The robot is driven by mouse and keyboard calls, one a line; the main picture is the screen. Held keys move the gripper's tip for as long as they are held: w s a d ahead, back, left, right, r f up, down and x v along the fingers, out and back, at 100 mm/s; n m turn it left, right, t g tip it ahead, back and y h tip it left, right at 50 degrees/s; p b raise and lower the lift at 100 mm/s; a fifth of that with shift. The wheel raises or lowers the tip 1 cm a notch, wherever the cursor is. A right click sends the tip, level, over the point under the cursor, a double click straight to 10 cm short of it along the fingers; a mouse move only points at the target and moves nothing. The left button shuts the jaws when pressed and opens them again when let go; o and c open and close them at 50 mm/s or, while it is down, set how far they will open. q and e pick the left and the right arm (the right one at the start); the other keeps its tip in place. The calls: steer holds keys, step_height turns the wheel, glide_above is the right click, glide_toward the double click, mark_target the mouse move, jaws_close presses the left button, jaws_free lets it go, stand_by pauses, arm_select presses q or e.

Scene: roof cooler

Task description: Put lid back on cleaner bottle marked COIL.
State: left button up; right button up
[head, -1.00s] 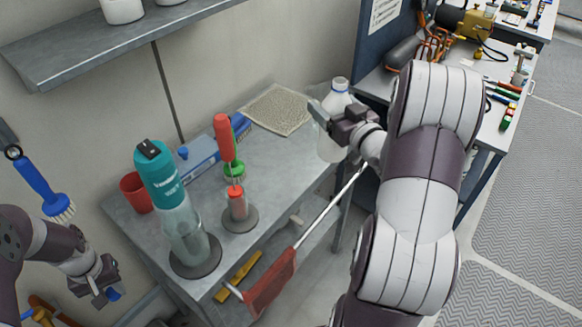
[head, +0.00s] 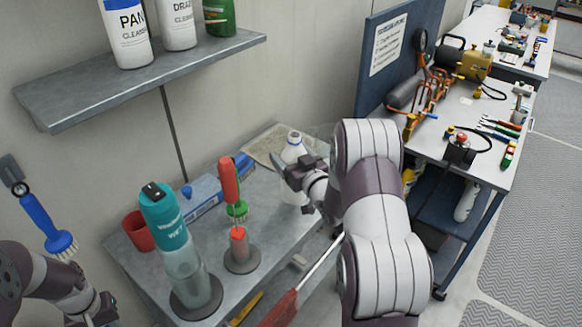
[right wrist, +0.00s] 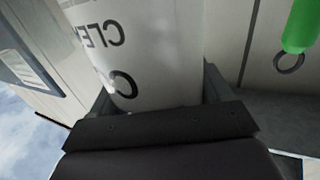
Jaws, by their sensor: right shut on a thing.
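A white bottle (head: 294,152) stands or is held near the back right of the grey bench, in front of the tan mat. My right gripper (head: 287,172) is shut on it. In the right wrist view the bottle (right wrist: 150,55) sits between the fingers, with upside-down lettering that seems to begin "CO" and "CLE". Whether its neck is bare or capped is too small to tell. A small blue round piece (head: 186,191) sits by the blue box; I cannot tell if it is a lid. My left gripper (head: 97,312) is at the lower left, its fingers partly cut off.
A shelf (head: 150,80) with bottles hangs above. A tool bench (head: 475,155) is at the right.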

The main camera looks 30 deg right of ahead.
arm_select(q)
steer(key=shift+r, duration=0.2)
arm_select(e)
steer(key=shift+f, duration=1.95)
